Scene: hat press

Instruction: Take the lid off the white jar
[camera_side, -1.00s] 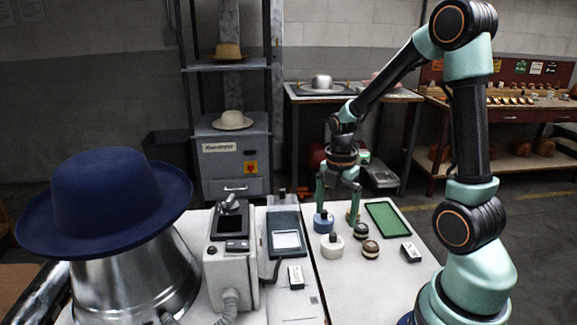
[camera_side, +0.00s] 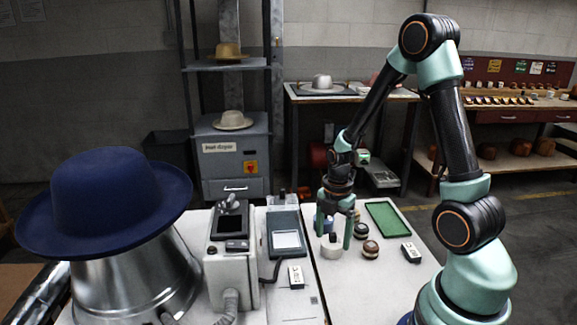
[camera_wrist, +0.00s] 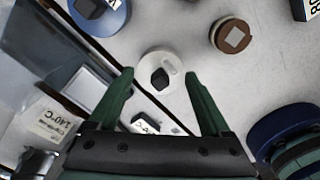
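The white jar (camera_side: 331,249) stands upright on the white table, and its dark lid knob (camera_side: 333,238) is on top. In the wrist view the white jar (camera_wrist: 154,62) lies just beyond and between the fingertips, with the dark knob (camera_wrist: 160,79) at its middle. My gripper (camera_side: 333,240) is open, pointing down at the white jar, with one finger on each side of it in the side view. Contact with the jar cannot be told.
A blue jar (camera_wrist: 104,14) is close behind the white one. A brown jar (camera_side: 370,249) and a dark jar (camera_side: 361,231) stand to the right. A green tray (camera_side: 388,218) lies behind them. A device with a screen (camera_side: 285,239) stands to the left.

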